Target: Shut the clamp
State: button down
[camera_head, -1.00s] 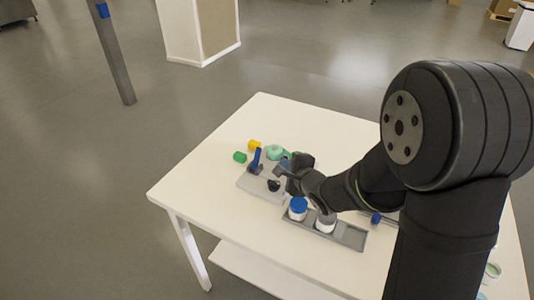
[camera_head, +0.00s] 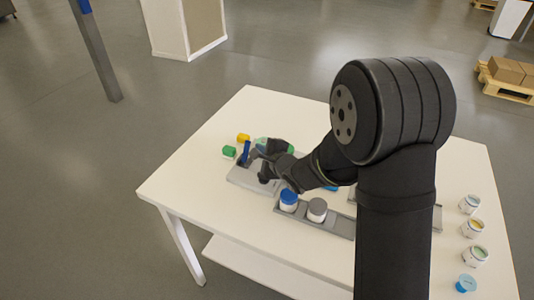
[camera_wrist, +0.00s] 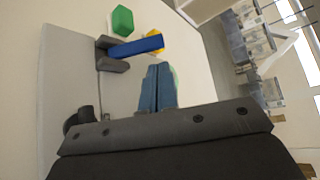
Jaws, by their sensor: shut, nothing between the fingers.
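The clamp stands on a grey base plate (camera_head: 240,178) at the left part of the white table. Its blue lever (camera_head: 246,151) stands up in the head view. In the wrist view the blue lever (camera_wrist: 137,47) reaches out from a dark grey bracket (camera_wrist: 112,56). My gripper (camera_head: 263,150) is just right of the lever in the head view. In the wrist view my gripper's fingertips (camera_wrist: 158,72) are together, empty, and appear below the lever with a small gap. A black knob (camera_head: 265,172) sits on the plate. The arm hides part of the plate.
A green block (camera_head: 229,152) and a yellow block (camera_head: 243,138) lie beyond the plate. A grey tray (camera_head: 338,226) holds a blue-lidded jar (camera_head: 288,200) and a grey-lidded jar (camera_head: 317,210). Several small jars (camera_head: 473,228) stand at the table's right. The front left tabletop is clear.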

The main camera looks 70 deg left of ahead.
jog(key=shift+x, duration=1.9)
jog(key=shift+s+d+r, duration=0.2)
jog(key=shift+s+d, duration=0.1)
jog(key=shift+s+d+r, duration=0.25)
jog(key=shift+s+d, duration=0.9)
jog(key=shift+d, duration=0.05)
jog(key=shift+r, duration=0.8)
